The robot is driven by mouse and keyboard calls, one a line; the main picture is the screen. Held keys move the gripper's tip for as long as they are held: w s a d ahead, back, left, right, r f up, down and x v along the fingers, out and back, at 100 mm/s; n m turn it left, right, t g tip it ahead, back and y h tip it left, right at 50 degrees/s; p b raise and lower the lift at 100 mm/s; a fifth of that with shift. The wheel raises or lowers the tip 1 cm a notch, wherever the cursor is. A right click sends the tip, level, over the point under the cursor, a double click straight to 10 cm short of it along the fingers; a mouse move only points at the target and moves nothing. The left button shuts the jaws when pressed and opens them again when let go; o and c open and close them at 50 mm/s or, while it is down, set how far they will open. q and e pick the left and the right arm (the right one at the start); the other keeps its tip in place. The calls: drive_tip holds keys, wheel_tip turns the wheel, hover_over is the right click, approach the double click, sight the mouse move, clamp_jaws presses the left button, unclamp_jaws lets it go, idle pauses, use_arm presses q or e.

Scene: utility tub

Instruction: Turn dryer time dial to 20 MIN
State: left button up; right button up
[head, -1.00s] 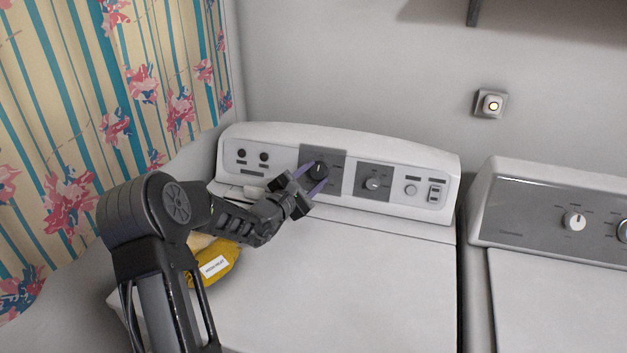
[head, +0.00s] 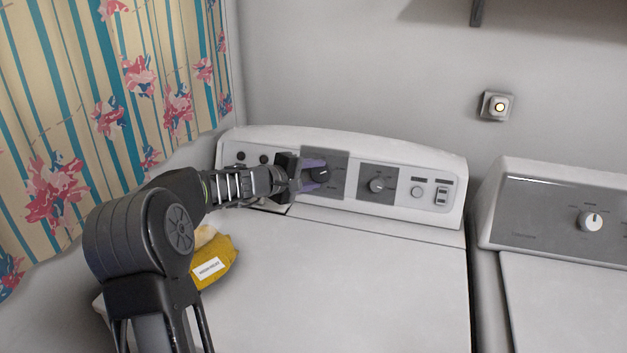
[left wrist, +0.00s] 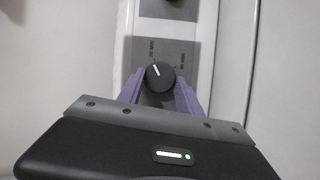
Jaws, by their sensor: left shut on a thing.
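A round black dial (head: 322,174) sits on the left grey panel of the left machine's white console (head: 410,157). My left gripper (head: 320,175) reaches it from the left, with purple fingers above and below the dial, shut on it. In the left wrist view the dial (left wrist: 160,76) stands between the two fingers, and its white pointer line points up and slightly left. My right gripper is not in view.
A second dial (head: 377,185) is on the panel to the right, beside a round button and a switch (head: 441,194). A yellow labelled bag (head: 214,264) lies on the machine top under my left arm. Another machine (head: 560,215) stands at the right.

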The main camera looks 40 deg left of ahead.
use_arm(q)
drive_tip(key=shift+r+m+g, duration=0.1)
drive_tip(key=shift+m+g, duration=0.3)
drive_tip(key=shift+m, duration=0.6)
drive_tip(key=o, duration=1.4)
drive_tip(key=shift+c, duration=0.2)
drive_tip(key=b+v, duration=0.1)
drive_tip(key=v, duration=0.6)
drive_tip(key=shift+s, duration=0.35)
drive_tip(key=shift+r, duration=0.1)
